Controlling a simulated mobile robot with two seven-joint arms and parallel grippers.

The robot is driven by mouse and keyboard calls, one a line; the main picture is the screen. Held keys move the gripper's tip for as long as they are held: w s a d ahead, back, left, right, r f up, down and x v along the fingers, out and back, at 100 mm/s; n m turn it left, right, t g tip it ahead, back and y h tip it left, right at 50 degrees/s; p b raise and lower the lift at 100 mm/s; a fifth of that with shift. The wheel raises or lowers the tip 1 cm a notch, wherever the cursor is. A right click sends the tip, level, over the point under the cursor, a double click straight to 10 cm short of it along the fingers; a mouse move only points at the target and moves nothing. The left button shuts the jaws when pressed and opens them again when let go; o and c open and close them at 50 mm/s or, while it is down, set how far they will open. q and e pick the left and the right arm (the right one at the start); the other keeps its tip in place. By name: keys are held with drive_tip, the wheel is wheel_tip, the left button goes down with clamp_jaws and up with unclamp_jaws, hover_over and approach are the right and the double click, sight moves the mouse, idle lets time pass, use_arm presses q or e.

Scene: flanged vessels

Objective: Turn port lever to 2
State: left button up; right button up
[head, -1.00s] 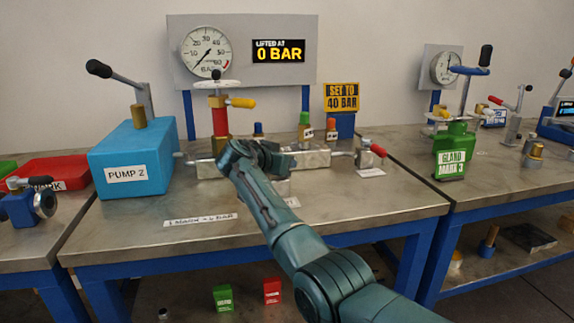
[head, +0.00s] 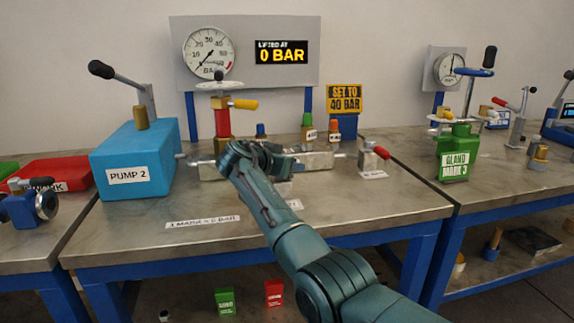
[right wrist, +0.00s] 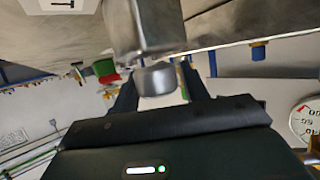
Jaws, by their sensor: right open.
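My right gripper (head: 284,163) is over the middle of the metal block (head: 318,160) on the centre bench, and my wrist hides part of the block. In the right wrist view my gripper (right wrist: 160,92) is open, its two dark fingers on either side of a round grey metal end (right wrist: 156,78) below a grey metal piece (right wrist: 142,28). Contact cannot be told. A white label with a 1 (right wrist: 62,4) shows near it. I cannot tell for sure which part is the port lever; its position is not readable. My left gripper is not in view.
A blue pump box (head: 134,160) stands left of the block. A red-handled lever (head: 376,152) stands at the block's right. The gauge (head: 208,52) and 0 BAR display (head: 282,52) are behind.

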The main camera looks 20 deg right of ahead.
drive_tip(key=shift+a, duration=0.1)
drive_tip(key=v, duration=1.3)
drive_tip(key=shift+p, duration=0.3)
drive_tip(key=shift+r, duration=0.1)
